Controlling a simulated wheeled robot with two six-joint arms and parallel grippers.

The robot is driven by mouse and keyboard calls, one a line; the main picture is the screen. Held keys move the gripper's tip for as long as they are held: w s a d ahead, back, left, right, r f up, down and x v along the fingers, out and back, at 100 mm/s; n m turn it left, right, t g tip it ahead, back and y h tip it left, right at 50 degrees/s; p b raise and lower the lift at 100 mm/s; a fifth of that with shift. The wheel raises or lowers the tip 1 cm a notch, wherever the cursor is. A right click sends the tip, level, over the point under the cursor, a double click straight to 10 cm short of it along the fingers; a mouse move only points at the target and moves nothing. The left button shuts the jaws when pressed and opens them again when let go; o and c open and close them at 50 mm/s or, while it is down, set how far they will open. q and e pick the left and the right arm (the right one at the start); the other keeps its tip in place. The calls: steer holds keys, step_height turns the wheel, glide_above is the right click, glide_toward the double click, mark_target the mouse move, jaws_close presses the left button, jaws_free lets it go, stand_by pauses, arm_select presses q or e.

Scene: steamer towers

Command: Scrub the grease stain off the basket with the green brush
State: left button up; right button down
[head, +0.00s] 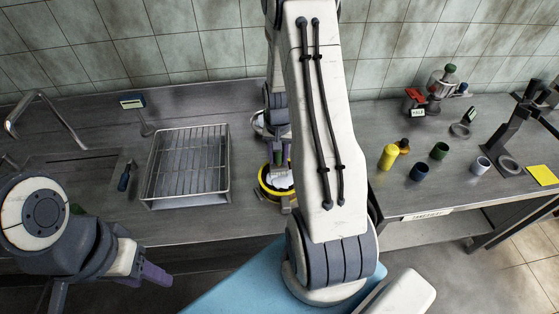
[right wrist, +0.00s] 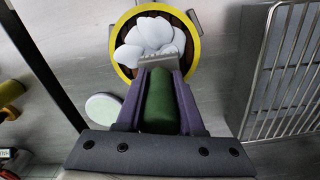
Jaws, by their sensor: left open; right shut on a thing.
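The basket (head: 263,192) is round with a yellow rim, a brown inside and several white pieces in it. It stands on the counter, partly behind my right arm, and shows at the top of the right wrist view (right wrist: 118,65). My right gripper (right wrist: 160,82) is shut on the green brush (right wrist: 158,105). The brush's grey head overlaps the basket's near edge; I cannot tell whether it touches. In the head view my right gripper (head: 283,155) is mostly hidden. My left gripper (head: 106,286) is open and empty at the lower left, away from the basket. I cannot make out the grease stain.
A wire rack tray (head: 188,165) stands left of the basket. A pale round disc (right wrist: 103,108) lies beside the basket. A yellow bottle (head: 388,157) and several small cups stand on the right counter. A sink faucet (head: 40,110) is at the left. A gap separates the counters.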

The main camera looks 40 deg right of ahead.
steer(key=shift+w+d, duration=0.3)
steer(key=shift+w, duration=0.25)
steer(key=shift+r, duration=0.1)
steer(key=shift+r+p, duration=0.65)
steer(key=shift+p, duration=0.05)
step_height(320, 180, up, 5)
steer(key=p, duration=0.4)
steer(key=shift+r, duration=0.15)
